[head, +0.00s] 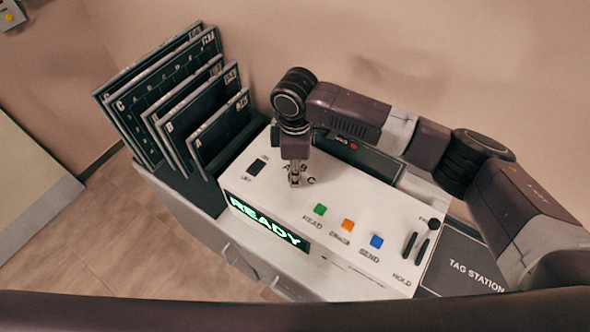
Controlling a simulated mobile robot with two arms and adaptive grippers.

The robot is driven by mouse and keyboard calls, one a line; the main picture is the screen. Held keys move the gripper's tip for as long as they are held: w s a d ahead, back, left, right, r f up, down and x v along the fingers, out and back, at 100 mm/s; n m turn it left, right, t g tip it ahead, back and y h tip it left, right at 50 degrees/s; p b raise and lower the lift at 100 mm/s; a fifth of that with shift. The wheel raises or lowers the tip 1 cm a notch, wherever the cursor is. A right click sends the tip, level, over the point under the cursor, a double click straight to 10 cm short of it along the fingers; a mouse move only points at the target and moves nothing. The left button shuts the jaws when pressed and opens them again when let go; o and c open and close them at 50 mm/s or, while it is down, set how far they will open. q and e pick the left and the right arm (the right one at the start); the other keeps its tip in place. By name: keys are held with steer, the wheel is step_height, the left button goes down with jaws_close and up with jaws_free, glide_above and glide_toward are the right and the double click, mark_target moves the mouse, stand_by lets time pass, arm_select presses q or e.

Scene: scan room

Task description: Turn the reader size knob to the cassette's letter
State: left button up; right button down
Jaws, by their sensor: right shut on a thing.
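The reader (262,192) is a white box with a lit green READY display (265,222) on its front. My right gripper (295,181) points down onto its top among the letters A, B and C. It is shut on the size knob, which is mostly hidden by the fingers; I cannot tell which letter the knob points to. Several dark cassettes (222,135) stand upright in a rack left of the reader. Letters C, B and A show on their front edges. My left gripper is out of view.
Green (320,209), orange (348,225) and blue (376,241) buttons sit right of the knob. A switch (257,166) marked OFF is at its left. Black slots (415,243) and a dark TAG STATION pad (465,262) are farther right. The wall is close behind.

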stand_by(0.3)
steer(key=c, duration=1.6)
jaws_free()
steer(key=shift+r, duration=0.15)
step_height(320, 180, up, 12)
